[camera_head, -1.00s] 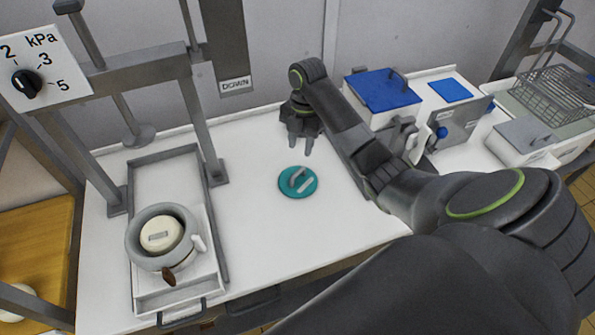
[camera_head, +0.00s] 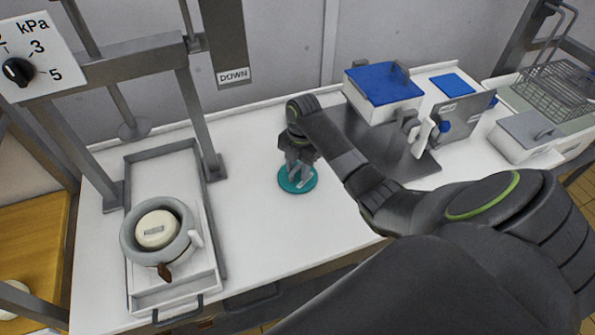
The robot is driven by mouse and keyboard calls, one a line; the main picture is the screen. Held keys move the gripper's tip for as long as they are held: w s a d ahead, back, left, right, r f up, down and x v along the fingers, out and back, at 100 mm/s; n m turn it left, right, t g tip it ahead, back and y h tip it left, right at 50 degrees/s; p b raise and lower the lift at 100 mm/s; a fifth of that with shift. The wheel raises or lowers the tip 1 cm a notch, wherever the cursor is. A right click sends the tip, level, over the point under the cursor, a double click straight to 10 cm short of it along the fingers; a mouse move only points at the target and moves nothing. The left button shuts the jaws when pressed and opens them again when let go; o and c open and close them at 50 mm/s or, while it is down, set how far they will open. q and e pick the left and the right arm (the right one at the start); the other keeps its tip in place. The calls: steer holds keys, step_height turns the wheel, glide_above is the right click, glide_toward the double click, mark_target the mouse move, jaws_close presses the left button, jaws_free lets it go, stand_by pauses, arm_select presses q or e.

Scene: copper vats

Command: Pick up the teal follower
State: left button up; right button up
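The teal follower (camera_head: 284,184) is a round disc with a grey handle bar on top. It lies flat on the white table in the middle of the head view. My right gripper (camera_head: 298,175) points down right over it, with its fingertips at the handle. The fingers hide most of the handle, so I cannot tell whether they are closed on it. My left gripper is not in view.
A press frame (camera_head: 194,110) stands at the left, with a tray (camera_head: 218,262) holding a grey ring-shaped mould (camera_head: 130,240) with a cream follower inside. A blue-lidded box (camera_head: 385,85), a lidded grey container (camera_head: 530,138) and a wire basket (camera_head: 560,85) are at the right. The table around the teal follower is clear.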

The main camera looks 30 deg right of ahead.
jaws_close()
steer(key=shift+r, duration=0.15)
